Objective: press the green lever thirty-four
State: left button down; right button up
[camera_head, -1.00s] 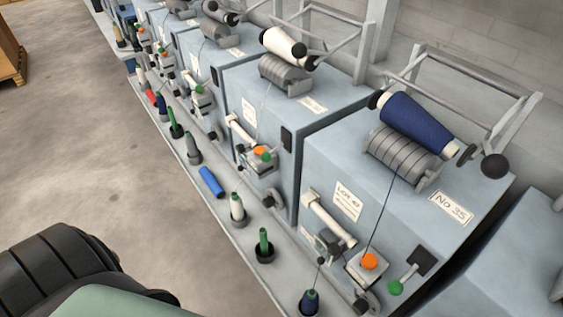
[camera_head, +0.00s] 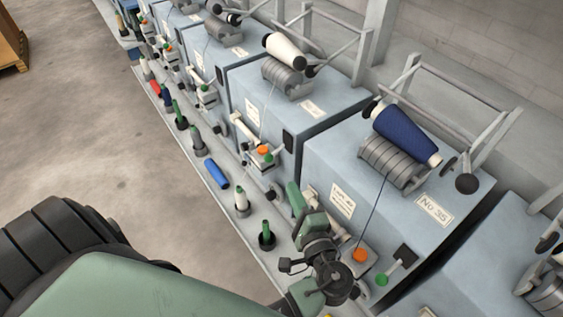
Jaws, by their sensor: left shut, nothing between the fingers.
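The near machine (camera_head: 330,150) carries a plate (camera_head: 433,211) reading No 35. A lever (camera_head: 400,258) with a green knob (camera_head: 381,279) stands out from its front, beside an orange knob (camera_head: 359,255). The machine to its left (camera_head: 240,95) has a plate (camera_head: 313,109) too small to read, a green knob (camera_head: 267,161) and an orange knob (camera_head: 263,150). My left gripper (camera_head: 336,283) is shut and empty, in front of the No 35 machine and left of its green knob, apparently apart from it. My arm hides part of that machine's lower front. My right gripper is not in view.
Open floor (camera_head: 100,120) lies to the left. A blue cone (camera_head: 407,134) sits atop No 35.

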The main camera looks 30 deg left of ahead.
aim_at(269, 158)
pick_arm(q)
jog(key=shift+w+a, duration=0.1)
jog(key=p+x, duration=0.3)
jog(key=x, duration=0.7)
jog(key=shift+f, duration=0.15)
